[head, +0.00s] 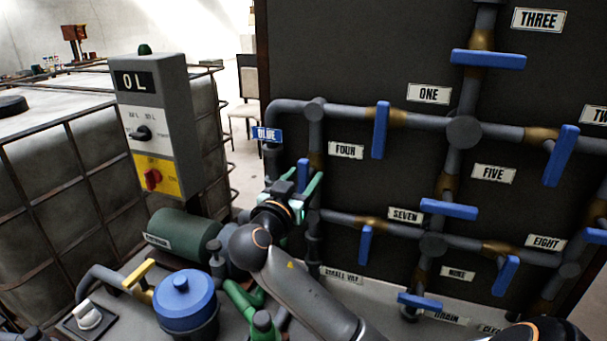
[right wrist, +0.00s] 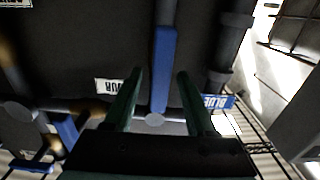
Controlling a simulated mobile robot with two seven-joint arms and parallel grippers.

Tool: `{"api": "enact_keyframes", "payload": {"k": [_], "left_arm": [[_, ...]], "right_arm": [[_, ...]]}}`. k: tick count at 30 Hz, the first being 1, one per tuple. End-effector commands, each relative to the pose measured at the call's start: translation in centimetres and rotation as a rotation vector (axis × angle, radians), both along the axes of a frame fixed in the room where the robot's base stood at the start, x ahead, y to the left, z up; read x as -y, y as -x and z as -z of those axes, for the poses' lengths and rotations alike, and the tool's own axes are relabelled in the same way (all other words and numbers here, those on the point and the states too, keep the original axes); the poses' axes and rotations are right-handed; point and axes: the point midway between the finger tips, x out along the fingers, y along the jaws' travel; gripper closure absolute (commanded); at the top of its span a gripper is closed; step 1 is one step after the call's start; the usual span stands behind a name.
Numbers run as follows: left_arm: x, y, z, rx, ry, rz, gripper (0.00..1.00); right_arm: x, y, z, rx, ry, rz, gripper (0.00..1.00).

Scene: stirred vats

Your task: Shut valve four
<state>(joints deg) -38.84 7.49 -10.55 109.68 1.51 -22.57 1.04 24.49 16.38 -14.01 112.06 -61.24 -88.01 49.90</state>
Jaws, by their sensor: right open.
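Valve four has a blue handle (head: 304,174) on a vertical pipe, left of the "FOUR" label (head: 345,150). The handle lies lengthwise along its pipe. My right gripper (head: 300,182) is open in front of this handle, its green fingers to either side and hiding the lower part. In the right wrist view, which is turned over, the blue handle (right wrist: 165,68) shows between and beyond the open fingers (right wrist: 160,74). I cannot tell if a finger touches it. My left gripper is not in view.
Valve one's handle (head: 380,130) and valve seven's handle (head: 366,245) are to the right on the dark panel (head: 360,60). A grey control box (head: 160,125) stands at left. A green motor (head: 185,236) and a blue-capped vessel (head: 185,295) are below. A "BLUE" tag (head: 267,134) hangs near the pipe.

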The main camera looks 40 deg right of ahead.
Motion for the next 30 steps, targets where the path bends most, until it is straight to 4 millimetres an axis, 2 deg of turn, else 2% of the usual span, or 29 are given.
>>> {"api": "enact_keyframes", "payload": {"k": [11, 25, 30], "left_arm": [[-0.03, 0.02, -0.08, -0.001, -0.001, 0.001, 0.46], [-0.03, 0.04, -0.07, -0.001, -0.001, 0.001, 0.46], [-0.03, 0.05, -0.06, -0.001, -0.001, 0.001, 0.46]], "right_arm": [[0.48, -0.26, 0.02, 0.001, -0.002, -0.001, 0.45], [0.46, -0.25, 0.03, 0.0, -0.001, -0.001, 0.98], [0.45, -0.24, 0.03, 0.0, -0.001, -0.001, 1.0]]}}
